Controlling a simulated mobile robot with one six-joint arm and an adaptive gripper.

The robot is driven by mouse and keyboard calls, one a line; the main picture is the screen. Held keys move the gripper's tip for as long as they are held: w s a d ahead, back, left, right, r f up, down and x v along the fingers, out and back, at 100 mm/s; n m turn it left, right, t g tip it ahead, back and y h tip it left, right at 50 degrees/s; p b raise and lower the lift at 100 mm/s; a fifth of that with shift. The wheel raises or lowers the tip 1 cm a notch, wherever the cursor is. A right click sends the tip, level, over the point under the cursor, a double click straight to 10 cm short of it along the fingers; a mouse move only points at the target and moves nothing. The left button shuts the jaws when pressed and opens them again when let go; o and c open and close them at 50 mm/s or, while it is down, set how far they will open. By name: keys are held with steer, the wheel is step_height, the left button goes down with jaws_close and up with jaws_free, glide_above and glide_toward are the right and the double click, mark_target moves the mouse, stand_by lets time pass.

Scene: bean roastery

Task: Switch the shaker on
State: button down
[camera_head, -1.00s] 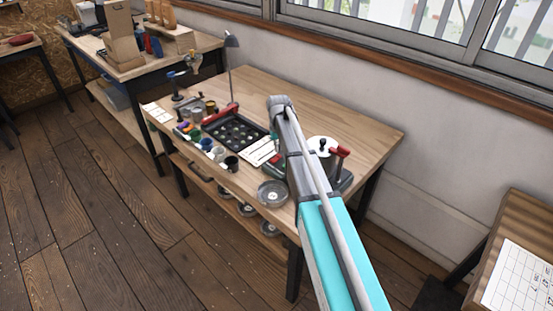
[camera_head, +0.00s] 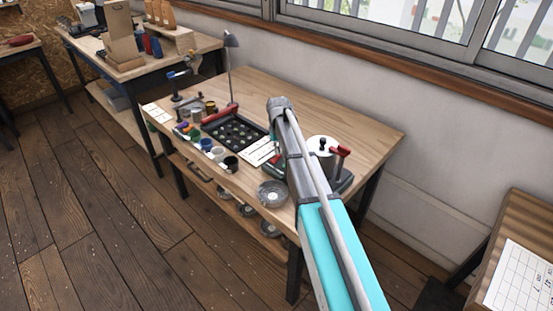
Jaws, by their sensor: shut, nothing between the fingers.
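A machine with a dark base (camera_head: 345,181), a silver round vessel with a black knob (camera_head: 322,147) and a red-ended handle (camera_head: 341,151) stands at the right part of the wooden workbench. It looks like the shaker, but I cannot tell for sure. My arm crosses in front of it and hides its left part, where a little red and dark grey shows. No switch can be made out. My gripper is not visible; my arm's far end is above the bench, left of the vessel, and hides what lies behind it.
The workbench (camera_head: 355,125) holds a black tray (camera_head: 234,131), several small cups, white cards (camera_head: 260,151), a lamp (camera_head: 231,41) and a metal bowl (camera_head: 272,193) at its front edge. Its back right top is clear. Another table (camera_head: 190,47) stands at the back left.

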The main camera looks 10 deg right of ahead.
steer(key=shift+f+b, duration=0.65)
steer(key=shift+f, duration=0.05)
stand_by(0.5)
steer(key=shift+r, duration=0.1)
steer(key=shift+r+p, duration=3.45)
steer(key=shift+p, duration=0.1)
steer(key=shift+s, duration=0.1)
steer(key=s+r+m+p, duration=0.1)
steer(key=s+r+p, duration=0.2)
steer(key=s, duration=2.6)
steer(key=shift+d+r, duration=0.2)
steer(key=shift+d, duration=0.05)
